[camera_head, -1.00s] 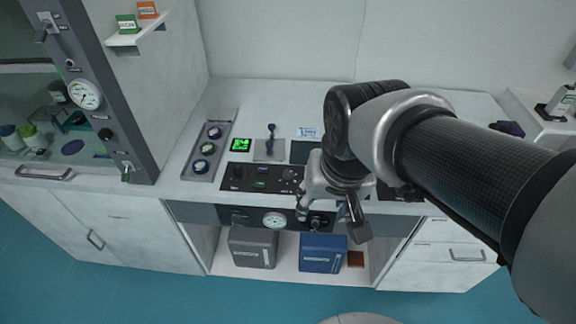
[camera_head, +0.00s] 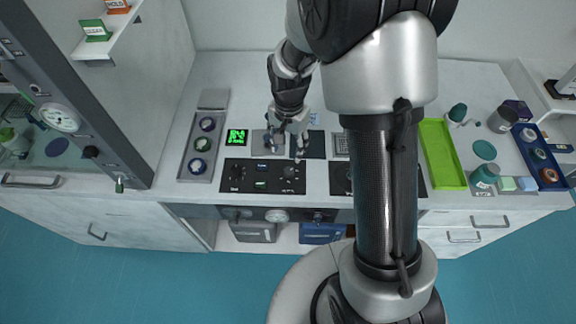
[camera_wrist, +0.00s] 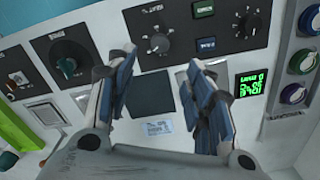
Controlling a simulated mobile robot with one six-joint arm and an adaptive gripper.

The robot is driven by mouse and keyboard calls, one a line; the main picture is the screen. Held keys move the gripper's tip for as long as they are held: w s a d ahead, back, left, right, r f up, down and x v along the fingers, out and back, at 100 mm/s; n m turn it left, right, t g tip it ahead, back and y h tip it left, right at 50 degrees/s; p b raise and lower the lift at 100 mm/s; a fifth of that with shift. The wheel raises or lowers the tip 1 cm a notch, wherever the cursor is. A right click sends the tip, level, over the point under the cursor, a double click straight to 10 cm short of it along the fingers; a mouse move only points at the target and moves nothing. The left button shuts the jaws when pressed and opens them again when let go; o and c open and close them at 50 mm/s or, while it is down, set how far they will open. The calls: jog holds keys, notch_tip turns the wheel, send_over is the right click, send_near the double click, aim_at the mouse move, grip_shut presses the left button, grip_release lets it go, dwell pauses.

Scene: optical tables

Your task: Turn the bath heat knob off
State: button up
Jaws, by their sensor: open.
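My gripper (camera_head: 286,148) is open and empty above the worktop, behind the black control panel (camera_head: 264,178). In the wrist view my gripper (camera_wrist: 160,66) has its two fingers spread, with a dark square pad and small label between them. A pointer knob (camera_wrist: 158,43) on the black panel lies just beyond the fingertips. Another black knob (camera_wrist: 248,20) is on the same panel. A teal knob (camera_wrist: 68,67) sits on a neighbouring dark panel. A lower front panel with a gauge (camera_head: 277,215) and a dark knob (camera_head: 318,216) is below the worktop edge. I cannot read which knob is bath heat.
A green screen (camera_head: 237,136) and a tray of round coloured items (camera_head: 182,160) stand left of my gripper. A lime green tray (camera_head: 443,153), jars and a blue rack (camera_head: 541,150) are at the right. A fume cupboard frame (camera_head: 75,110) borders the left.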

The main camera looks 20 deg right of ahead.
aim_at(289, 171)
notch_tip(289, 171, down, 13)
jog(key=b, duration=0.2)
jog(key=shift+r+b, duration=0.15)
jog(key=shift+b, duration=0.25)
jog(key=shift+c, duration=0.4)
jog(key=c, duration=1)
jog(key=shift+n, duration=0.4)
jog(key=n, duration=0.5)
jog(key=shift+n, duration=0.3)
jog(key=n, duration=0.5)
jog(key=shift+d, duration=0.1)
jog(key=shift+n, duration=0.4)
